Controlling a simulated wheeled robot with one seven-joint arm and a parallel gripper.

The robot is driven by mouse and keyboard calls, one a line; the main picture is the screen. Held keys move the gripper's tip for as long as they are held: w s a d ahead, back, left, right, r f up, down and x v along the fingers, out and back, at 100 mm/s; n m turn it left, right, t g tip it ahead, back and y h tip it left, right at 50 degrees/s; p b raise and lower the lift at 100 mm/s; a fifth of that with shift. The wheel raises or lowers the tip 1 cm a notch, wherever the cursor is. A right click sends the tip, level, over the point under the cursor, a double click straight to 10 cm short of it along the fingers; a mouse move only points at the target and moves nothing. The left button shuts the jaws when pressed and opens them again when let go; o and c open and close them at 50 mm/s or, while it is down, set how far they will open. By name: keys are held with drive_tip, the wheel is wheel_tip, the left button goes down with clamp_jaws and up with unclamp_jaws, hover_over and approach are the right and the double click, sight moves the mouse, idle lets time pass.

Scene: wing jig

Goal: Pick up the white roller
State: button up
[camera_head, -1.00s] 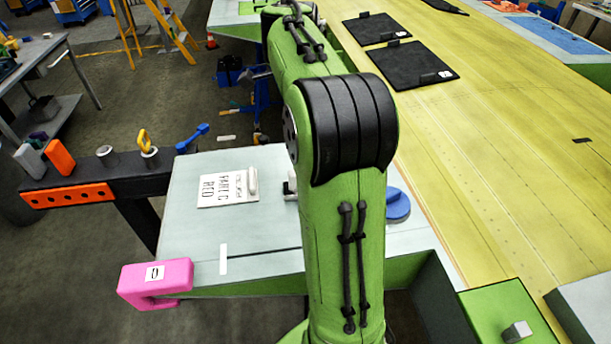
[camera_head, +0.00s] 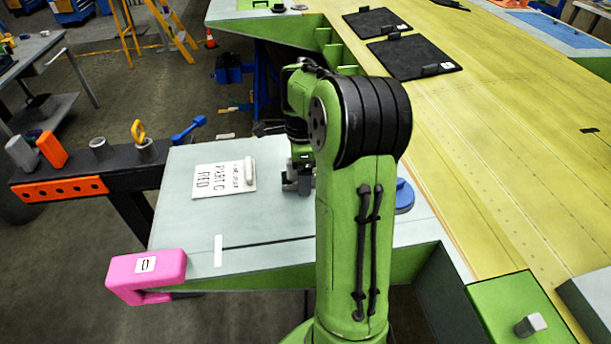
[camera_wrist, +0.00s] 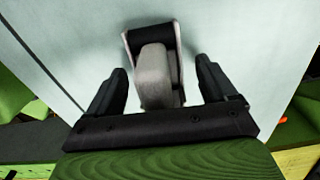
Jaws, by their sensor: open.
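The white roller (camera_wrist: 155,78) lies on the pale table top in the wrist view. It has a pale grey-white rounded handle, a light frame and a dark cylinder at its far end. My gripper (camera_wrist: 162,72) is open, with one black finger on each side of the roller and visible gaps between. In the head view my gripper (camera_head: 300,178) is low over the table, right of the white lettered card. My arm hides much of that spot, and the roller is hard to make out there.
The white lettered card (camera_head: 222,181) has a white rounded bar (camera_head: 249,172) on it. A blue round object (camera_head: 403,196) stands right of my arm. A pink clamp-like block (camera_head: 147,270) sits at the table's front left corner. The table front is mostly clear.

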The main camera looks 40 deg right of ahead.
drive_tip(key=shift+r, duration=0.1)
drive_tip(key=c, duration=1.3)
drive_tip(key=shift+o, duration=0.2)
wheel_tip(320, 180, up, 10)
drive_tip(key=shift+p, duration=1.1)
